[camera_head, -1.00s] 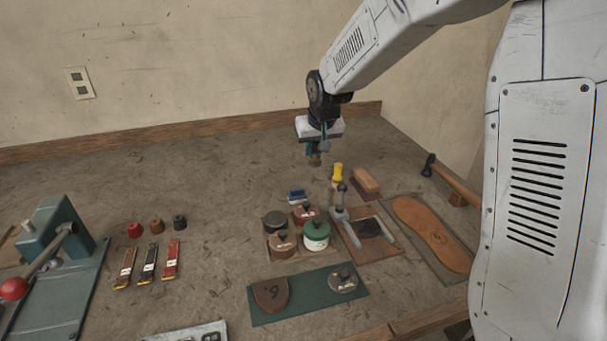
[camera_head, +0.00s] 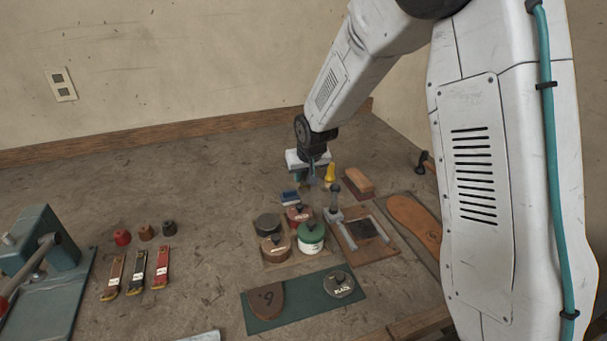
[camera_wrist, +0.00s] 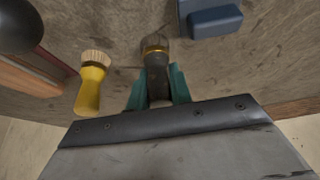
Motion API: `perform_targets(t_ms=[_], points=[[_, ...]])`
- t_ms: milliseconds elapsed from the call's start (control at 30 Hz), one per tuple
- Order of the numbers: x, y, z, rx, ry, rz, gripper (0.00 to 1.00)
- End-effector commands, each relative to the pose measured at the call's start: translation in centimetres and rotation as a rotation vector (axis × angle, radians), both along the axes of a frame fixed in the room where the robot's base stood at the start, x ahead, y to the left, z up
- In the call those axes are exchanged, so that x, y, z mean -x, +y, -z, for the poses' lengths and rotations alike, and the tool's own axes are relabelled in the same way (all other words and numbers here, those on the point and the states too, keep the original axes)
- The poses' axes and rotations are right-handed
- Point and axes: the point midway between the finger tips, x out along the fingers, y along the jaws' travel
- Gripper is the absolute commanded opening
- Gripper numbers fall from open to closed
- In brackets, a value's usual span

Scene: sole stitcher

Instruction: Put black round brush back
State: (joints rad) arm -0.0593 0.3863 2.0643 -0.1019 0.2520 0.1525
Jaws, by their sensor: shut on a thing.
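My gripper (camera_head: 309,177) is shut on the black round brush (camera_wrist: 156,70). In the wrist view the brush has a dark handle between the teal fingers (camera_wrist: 158,88), a brass band and dark bristles pointing away from my wrist. In the head view the gripper hangs just above the back of the bench, and I cannot make out the brush clearly there. I cannot tell whether the bristles touch the bench. A yellow-handled brush (camera_head: 330,173) with pale bristles stands close to the right of my gripper; it also shows in the wrist view (camera_wrist: 91,85).
A blue block (camera_head: 290,197) lies just in front of my gripper. Several tins, one green (camera_head: 311,238), stand on a tray nearer. A wooden block (camera_head: 358,183) and a board with a clamp (camera_head: 362,250) lie to the right.

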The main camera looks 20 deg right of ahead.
Motion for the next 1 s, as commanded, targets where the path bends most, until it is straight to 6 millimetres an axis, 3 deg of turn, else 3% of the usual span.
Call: perform_targets(t_ms=[267,300,333,367,733,1000], points=[[0.0,0.0,0.3,0.0,0.0,0.0,0.0],[0.0,0.0,0.2,0.0,-0.001,0.001,0.32],[0.0,0.0,0.2,0.0,-0.001,0.001,0.4],[0.0,0.0,0.2,0.0,-0.001,0.001,0.43],[0.1,0.0,-0.5,0.0,-0.001,0.0,0.43],[2.3,0.0,-5.3,-0.001,-0.006,0.0,0.43]])
